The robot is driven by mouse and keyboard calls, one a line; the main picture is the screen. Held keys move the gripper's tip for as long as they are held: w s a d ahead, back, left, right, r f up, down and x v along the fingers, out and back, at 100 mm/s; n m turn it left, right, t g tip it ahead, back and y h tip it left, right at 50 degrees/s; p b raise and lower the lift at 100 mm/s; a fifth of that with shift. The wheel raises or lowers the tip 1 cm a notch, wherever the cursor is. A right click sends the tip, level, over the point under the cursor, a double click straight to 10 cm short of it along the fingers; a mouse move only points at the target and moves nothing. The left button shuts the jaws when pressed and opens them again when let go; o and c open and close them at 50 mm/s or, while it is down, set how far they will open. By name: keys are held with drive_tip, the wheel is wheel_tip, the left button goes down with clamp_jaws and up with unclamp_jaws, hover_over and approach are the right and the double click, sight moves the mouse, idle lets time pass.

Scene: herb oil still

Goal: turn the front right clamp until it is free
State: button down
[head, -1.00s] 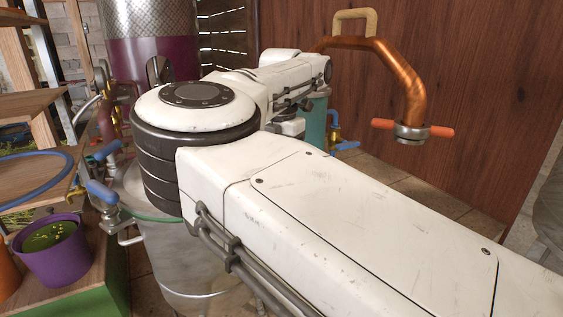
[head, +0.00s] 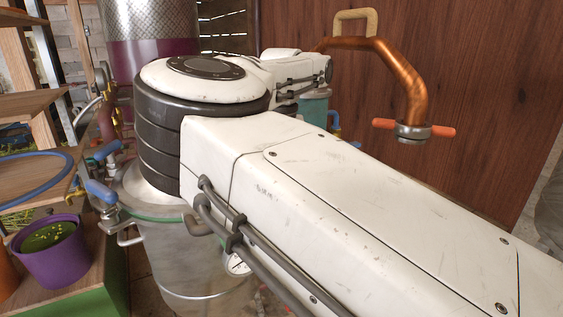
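A metal still pot (head: 180,265) with a green ring under its lid stands low in the middle. Two blue-handled fittings, which look like clamps, show at its left rim: a nearer one (head: 100,191) and a farther one (head: 107,150). My own white arm lies across the picture and covers the right part of the lid and rim. The front right clamp cannot be made out; that side is behind my arm. My gripper is out of sight, so its hold on anything does not show.
A copper pipe (head: 412,85) with an orange-handled coupling (head: 412,130) hangs at the right before a wooden wall. A purple pot (head: 52,256) stands on the bench at left, near a blue hose (head: 35,155). A teal container (head: 313,108) shows behind my arm.

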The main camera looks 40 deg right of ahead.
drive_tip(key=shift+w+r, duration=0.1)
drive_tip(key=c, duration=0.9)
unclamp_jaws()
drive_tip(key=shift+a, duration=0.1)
